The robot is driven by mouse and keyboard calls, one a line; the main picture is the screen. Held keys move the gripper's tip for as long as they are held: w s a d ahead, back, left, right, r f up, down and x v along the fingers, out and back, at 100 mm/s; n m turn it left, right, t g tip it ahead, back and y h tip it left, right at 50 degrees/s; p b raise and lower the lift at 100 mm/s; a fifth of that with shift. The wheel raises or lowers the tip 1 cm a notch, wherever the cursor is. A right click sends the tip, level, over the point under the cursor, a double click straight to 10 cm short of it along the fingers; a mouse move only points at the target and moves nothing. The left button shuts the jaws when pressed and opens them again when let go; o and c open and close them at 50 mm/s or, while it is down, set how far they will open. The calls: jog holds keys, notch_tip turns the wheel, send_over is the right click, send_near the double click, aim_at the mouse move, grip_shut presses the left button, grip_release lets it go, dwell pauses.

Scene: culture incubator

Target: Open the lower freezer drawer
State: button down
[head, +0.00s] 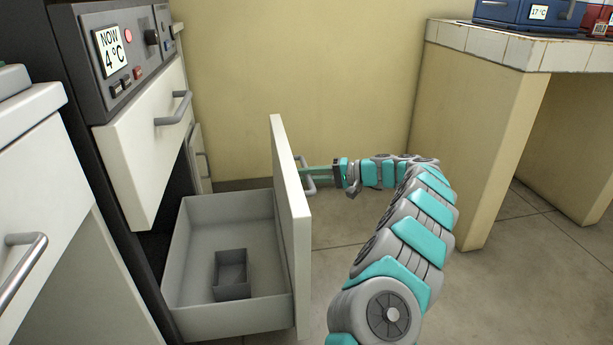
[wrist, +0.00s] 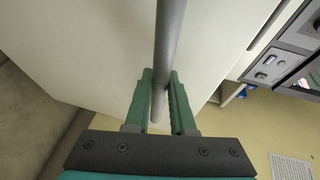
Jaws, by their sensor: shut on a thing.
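The lower freezer drawer (head: 240,315) is pulled out from the black cabinet, so its grey inside shows in the head view. Its white front panel (head: 285,190) faces right. A small dark grey open box (head: 231,270) sits in the drawer. My gripper (head: 308,174) is at the outer side of the front panel, shut on the drawer handle (head: 313,187). In the wrist view, the green fingers of my gripper (wrist: 162,100) are on either side of the grey handle bar (wrist: 169,50), with the white panel behind it.
The upper drawer (head: 150,135) is shut, below a control panel (head: 127,55) reading "NOW 4°C". A tiled bench (head: 520,50) with a blue device (head: 525,12) stands at the right. Bare floor (head: 330,235) lies between drawer and bench.

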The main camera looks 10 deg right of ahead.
jog(key=c, duration=0.8)
grip_release()
jog(key=shift+o, duration=0.2)
jog(key=shift+d, duration=0.1)
jog(key=v, duration=0.7)
jog(key=shift+s+d+p, duration=0.15)
jog(key=shift+d+p, duration=0.1)
jog(key=shift+p, duration=0.15)
